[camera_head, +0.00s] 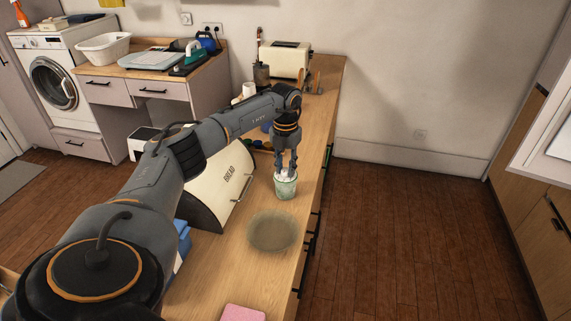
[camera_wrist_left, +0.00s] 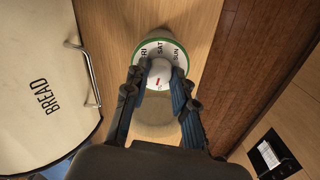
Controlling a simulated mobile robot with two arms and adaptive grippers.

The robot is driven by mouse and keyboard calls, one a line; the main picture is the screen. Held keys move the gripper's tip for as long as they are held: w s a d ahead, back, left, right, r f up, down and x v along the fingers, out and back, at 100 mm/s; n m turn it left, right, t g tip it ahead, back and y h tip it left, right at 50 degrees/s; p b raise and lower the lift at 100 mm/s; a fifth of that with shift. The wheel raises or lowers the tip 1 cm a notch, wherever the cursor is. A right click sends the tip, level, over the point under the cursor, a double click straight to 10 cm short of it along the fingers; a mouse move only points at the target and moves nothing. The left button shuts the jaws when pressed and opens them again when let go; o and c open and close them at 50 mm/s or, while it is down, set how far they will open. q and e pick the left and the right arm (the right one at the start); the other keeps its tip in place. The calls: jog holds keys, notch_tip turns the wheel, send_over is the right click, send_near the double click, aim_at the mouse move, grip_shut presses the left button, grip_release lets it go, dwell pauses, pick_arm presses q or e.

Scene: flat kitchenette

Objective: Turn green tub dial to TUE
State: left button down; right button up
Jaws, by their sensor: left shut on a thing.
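The green tub (camera_head: 286,188) stands upright on the wooden counter, to the right of the bread box. In the left wrist view its white top has a green rim (camera_wrist_left: 139,47) and reads FRI, SAT and SUN along the far side. The other days are hidden by my fingers. The white dial (camera_wrist_left: 160,72) in its middle carries a short red mark; I cannot tell which day it indicates. My left gripper (camera_head: 286,170) points down over the tub, its fingers shut on the dial from both sides. My right gripper is out of view.
The cream bread box (camera_head: 222,185) with its metal handle stands close left of the tub. A round olive mat (camera_head: 272,231) and a pink cloth (camera_head: 242,313) lie nearer on the counter. A toaster (camera_head: 284,59) stands at the far end. The floor to the right is clear.

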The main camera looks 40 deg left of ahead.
aim_at(285, 170)
pick_arm(q)
jog(key=shift+n+p, duration=0.3)
jog(key=shift+n, duration=1.3)
jog(key=c, duration=1.1)
grip_release()
jog(key=shift+r, duration=0.1)
notch_tip(285, 170, up, 12)
jog(key=shift+f, duration=0.1)
